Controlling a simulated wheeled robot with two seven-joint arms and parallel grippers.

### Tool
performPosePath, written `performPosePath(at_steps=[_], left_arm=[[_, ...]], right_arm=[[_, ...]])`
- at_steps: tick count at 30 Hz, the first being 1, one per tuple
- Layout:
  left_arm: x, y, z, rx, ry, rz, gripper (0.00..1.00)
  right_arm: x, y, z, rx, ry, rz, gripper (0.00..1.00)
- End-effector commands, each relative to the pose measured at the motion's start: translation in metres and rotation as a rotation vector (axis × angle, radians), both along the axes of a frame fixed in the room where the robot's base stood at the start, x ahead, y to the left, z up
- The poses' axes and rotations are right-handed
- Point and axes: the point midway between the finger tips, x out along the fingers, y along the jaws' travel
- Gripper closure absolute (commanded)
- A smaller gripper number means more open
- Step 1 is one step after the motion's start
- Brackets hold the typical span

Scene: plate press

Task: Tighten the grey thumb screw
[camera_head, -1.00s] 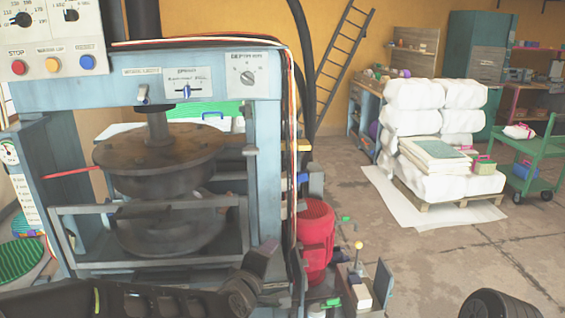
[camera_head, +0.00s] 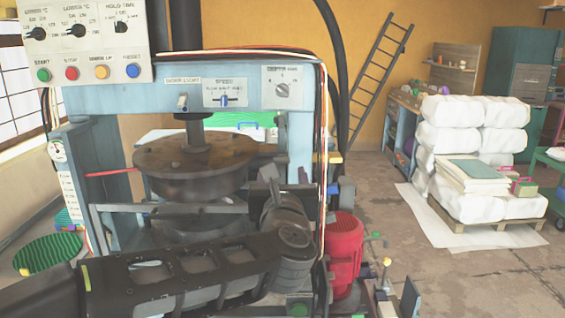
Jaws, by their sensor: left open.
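A round grey knob (camera_head: 282,90) sits on the white depth label at the upper right of the blue press frame (camera_head: 145,100). I cannot tell for sure whether it is the grey thumb screw. My left arm crosses the lower part of the head view in front of the press. My left gripper (camera_head: 284,188) points up and away in front of the frame's right post, well below the knob and apart from it. It is open, and nothing shows between its fingers. My right gripper is not in view.
The control panel (camera_head: 85,40) hangs at upper left. The round press plates (camera_head: 195,165) and a grey rail (camera_head: 125,208) lie behind my left arm. Red and white cables run down the right post. A red motor (camera_head: 345,250) stands right of it. Floor (camera_head: 440,285) is free at right.

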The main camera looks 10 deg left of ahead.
Motion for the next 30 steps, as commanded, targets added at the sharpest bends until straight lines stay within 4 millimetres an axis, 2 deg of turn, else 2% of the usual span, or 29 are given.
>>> performPosePath(at_steps=[15, 19, 26, 30], left_arm=[[0.066, 0.017, 0.001, 0.001, 0.002, 0.001, 0.44], [0.072, 0.019, 0.0, 0.002, 0.001, 0.0, 0.44], [0.073, 0.019, 0.0, 0.002, 0.0, 0.0, 0.44], [0.073, 0.019, 0.0, 0.002, 0.0, 0.0, 0.53]], right_arm=[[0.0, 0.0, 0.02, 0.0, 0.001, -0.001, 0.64], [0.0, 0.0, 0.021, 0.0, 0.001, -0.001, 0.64], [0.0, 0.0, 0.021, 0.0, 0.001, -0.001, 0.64], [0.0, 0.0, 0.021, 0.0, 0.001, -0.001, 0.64]])
